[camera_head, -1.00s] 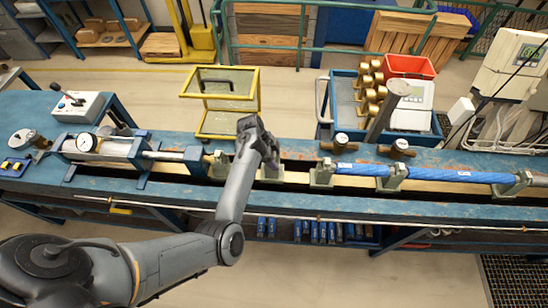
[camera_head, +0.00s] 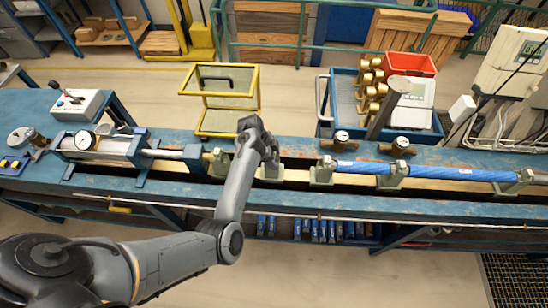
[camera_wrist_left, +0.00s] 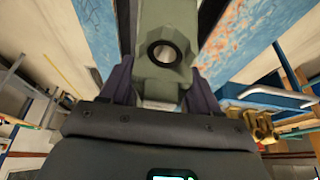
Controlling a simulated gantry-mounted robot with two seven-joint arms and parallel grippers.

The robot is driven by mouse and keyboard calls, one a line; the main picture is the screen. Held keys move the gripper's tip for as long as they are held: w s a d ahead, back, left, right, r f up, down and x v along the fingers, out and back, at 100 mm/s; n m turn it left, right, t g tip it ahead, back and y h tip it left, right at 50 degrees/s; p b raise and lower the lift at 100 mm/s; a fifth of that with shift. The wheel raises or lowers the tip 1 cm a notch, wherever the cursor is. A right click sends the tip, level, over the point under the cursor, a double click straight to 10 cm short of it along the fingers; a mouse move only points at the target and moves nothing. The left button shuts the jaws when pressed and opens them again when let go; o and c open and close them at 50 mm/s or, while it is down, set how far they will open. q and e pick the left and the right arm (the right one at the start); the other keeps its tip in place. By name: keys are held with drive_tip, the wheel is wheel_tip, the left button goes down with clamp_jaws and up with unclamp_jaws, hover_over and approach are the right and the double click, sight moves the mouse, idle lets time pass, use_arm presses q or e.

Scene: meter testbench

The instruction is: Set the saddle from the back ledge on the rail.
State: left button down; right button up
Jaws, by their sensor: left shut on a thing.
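My left gripper (camera_head: 266,158) is shut on a grey-green saddle (camera_head: 270,173) over the rail (camera_head: 295,175) of the blue bench. In the left wrist view the saddle (camera_wrist_left: 164,62) sits between the two dark fingers (camera_wrist_left: 158,88), with a round dark-rimmed hole facing the camera. The gripper hides part of the saddle in the head view. I cannot tell whether its foot touches the rail. My right gripper is not in view.
Another green saddle (camera_head: 216,161) stands to the left by the clamp cylinder. Saddles (camera_head: 321,174) to the right carry a blue pipe (camera_head: 440,172). Brass-topped gauges (camera_head: 341,140), a blue tray (camera_head: 345,95) and a yellow frame (camera_head: 228,98) are behind the rail.

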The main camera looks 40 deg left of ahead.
use_arm(q)
drive_tip(key=shift+f, duration=0.3)
idle(0.5)
drive_tip(key=shift+c, duration=1)
unclamp_jaws()
drive_tip(key=shift+w, duration=0.1)
drive_tip(key=shift+o, duration=0.2)
drive_tip(key=shift+f, duration=0.1)
wheel_tip(320, 180, up, 5)
drive_tip(key=p, duration=0.4)
drive_tip(key=shift+f, duration=0.2)
drive_tip(key=shift+r+p, duration=2.25)
drive_tip(key=shift+p, duration=0.3)
